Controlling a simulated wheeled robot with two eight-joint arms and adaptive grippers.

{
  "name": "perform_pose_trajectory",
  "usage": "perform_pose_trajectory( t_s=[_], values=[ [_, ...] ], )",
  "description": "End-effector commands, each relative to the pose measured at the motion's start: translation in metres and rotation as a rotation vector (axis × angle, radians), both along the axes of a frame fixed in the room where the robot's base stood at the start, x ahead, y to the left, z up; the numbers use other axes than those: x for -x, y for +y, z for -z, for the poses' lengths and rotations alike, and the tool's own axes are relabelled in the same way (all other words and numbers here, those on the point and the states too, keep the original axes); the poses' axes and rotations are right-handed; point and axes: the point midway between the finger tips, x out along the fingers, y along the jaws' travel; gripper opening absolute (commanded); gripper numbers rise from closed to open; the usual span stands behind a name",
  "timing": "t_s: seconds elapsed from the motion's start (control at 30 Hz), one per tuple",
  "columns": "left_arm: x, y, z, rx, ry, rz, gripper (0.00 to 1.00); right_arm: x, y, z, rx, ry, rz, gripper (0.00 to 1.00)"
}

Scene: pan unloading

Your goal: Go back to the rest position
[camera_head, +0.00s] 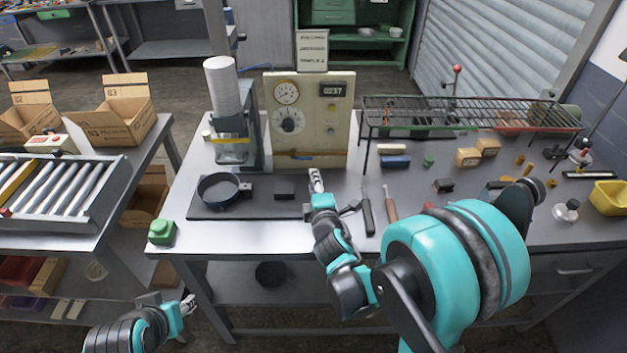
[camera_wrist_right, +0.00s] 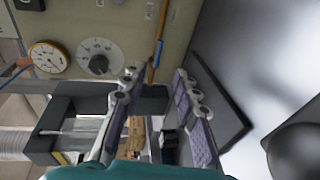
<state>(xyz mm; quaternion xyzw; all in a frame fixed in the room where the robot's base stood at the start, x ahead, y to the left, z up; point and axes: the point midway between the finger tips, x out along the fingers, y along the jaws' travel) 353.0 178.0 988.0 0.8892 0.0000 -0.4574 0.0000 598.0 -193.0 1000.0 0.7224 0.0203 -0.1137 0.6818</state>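My right gripper (camera_head: 316,182) is above the right end of a dark mat (camera_head: 262,209) on the workbench, in front of the gauge panel. In the right wrist view its two padded fingers (camera_wrist_right: 158,112) stand apart with nothing held between them. My left gripper (camera_head: 188,305) is low at the lower left, in front of the bench and away from it. It is too small to tell whether it is open or shut. A round dark pan (camera_head: 218,190) rests on the left part of the mat, apart from both grippers.
The panel (camera_head: 309,130) with dials stands behind the mat, beside a press-like machine (camera_head: 232,125). A screwdriver-like tool (camera_head: 389,204) lies right of my right gripper. A wire rack (camera_head: 470,114) stands further right. A green block (camera_head: 162,232) sits at the bench's left front corner.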

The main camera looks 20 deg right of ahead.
Motion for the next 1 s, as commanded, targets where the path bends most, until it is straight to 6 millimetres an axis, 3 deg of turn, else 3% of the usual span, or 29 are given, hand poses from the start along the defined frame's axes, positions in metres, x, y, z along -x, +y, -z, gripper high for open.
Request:
perform_pose_trajectory(
  t_s=[0.33,0.47,0.57,0.73,1.0],
  values=[
    [0.000,0.000,0.000,0.000,0.000,0.000,0.40,0.001,-0.001,-0.001,-0.011,0.004,0.005,0.30],
    [0.000,0.000,0.000,0.000,0.000,0.000,0.40,0.011,-0.008,-0.007,-0.116,0.036,0.053,0.30],
    [0.000,0.000,0.000,0.000,0.000,0.000,0.40,0.031,-0.017,-0.011,-0.283,0.089,0.131,0.30],
    [0.000,0.000,0.000,0.000,0.000,0.000,0.40,0.084,-0.025,-0.012,-0.631,0.208,0.306,0.30],
    [0.000,0.000,0.000,0.000,0.000,0.000,0.40,0.181,-0.008,0.001,-1.089,0.391,0.569,0.30]
  ],
)
